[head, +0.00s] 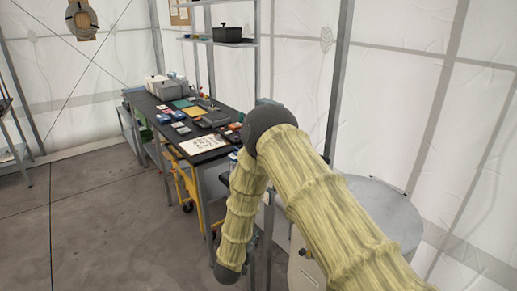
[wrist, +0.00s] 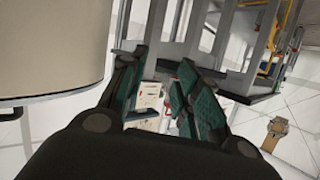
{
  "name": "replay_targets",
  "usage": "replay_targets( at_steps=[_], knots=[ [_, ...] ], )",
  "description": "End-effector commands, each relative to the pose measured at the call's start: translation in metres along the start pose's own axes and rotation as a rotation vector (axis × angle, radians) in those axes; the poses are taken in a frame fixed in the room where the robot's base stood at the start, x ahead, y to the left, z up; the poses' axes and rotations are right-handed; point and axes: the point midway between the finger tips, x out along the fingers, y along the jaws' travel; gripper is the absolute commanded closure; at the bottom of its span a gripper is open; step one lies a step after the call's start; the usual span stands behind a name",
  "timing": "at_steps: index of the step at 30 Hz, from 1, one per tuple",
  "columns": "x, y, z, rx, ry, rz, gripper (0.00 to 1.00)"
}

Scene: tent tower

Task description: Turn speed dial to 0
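I cannot make out a speed dial in either view. My gripper (wrist: 163,62) shows in the wrist view with its green-padded fingers apart and a gap between them. I see nothing held there. Small white and red items (wrist: 150,95) show through the gap, some way beyond the fingers, too small to identify. In the head view my sleeved arm bends down in front of the workbench (head: 207,144), and the gripper itself is not seen.
The dark workbench carries several small boxes, a white paper sheet (head: 203,144) and a grey bin (head: 172,88). A round grey-topped object (head: 388,212) stands right of my arm. A large pale cylinder (wrist: 50,45) fills the wrist view's upper left. Open floor (head: 100,220) lies left.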

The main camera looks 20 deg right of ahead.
Motion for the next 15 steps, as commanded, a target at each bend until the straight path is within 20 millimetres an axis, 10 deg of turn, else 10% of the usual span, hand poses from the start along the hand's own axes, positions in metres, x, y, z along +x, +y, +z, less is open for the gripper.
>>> replay_targets(
  at_steps=[1,6,15],
  knots=[
    [0.005,-0.026,-0.054,0.069,0.095,0.051,0.68],
    [0.002,-0.072,-0.179,0.269,0.325,0.264,0.68],
    [-0.027,-0.099,-0.273,0.439,0.46,0.501,0.68]
  ],
)
